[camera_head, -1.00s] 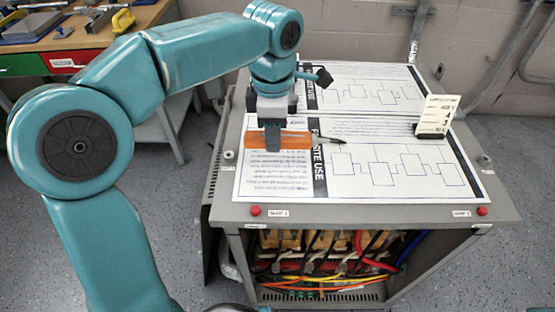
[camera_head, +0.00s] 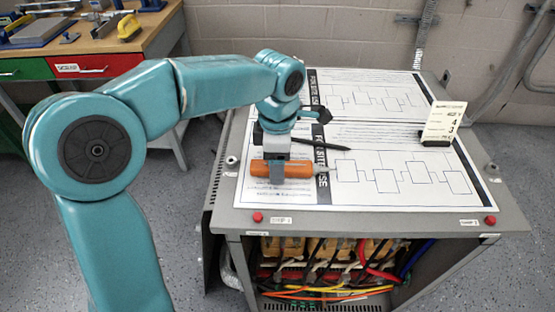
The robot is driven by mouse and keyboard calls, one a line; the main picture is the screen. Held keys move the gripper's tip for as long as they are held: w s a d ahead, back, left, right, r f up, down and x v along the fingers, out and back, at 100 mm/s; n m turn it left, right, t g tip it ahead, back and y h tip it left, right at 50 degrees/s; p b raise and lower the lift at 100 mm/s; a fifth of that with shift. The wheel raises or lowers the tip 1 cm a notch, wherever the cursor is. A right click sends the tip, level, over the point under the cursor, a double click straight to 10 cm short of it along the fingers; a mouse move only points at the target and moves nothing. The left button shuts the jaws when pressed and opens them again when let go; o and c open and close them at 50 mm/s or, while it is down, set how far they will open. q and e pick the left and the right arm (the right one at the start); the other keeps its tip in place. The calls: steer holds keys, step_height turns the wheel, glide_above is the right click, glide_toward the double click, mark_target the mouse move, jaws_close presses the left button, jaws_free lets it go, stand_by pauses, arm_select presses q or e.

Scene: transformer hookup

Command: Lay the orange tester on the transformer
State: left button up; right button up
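The orange tester (camera_head: 298,170) is a short orange handle with a thin grey tip pointing right. It lies level above or on the front left of the transformer's top (camera_head: 360,220); I cannot tell whether it touches. My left gripper (camera_head: 277,176) comes down from above and is shut on the tester's middle, one finger covering part of the handle. The transformer is a grey box with printed diagram sheets on top and an open front showing coloured cables. My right gripper is not in view.
A thin black rod (camera_head: 325,145) lies behind the tester, partly hidden by my gripper. A white card in a black stand (camera_head: 442,123) is at the right. Red knobs (camera_head: 258,217) mark the front edge. A wooden workbench (camera_head: 100,45) stands behind left.

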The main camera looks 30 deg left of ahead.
arm_select(q)
step_height(320, 180, up, 16)
steer(key=p, duration=0.4)
steer(key=shift+w+r, duration=0.2)
steer(key=shift+w, duration=0.25)
steer(key=shift+d, duration=0.1)
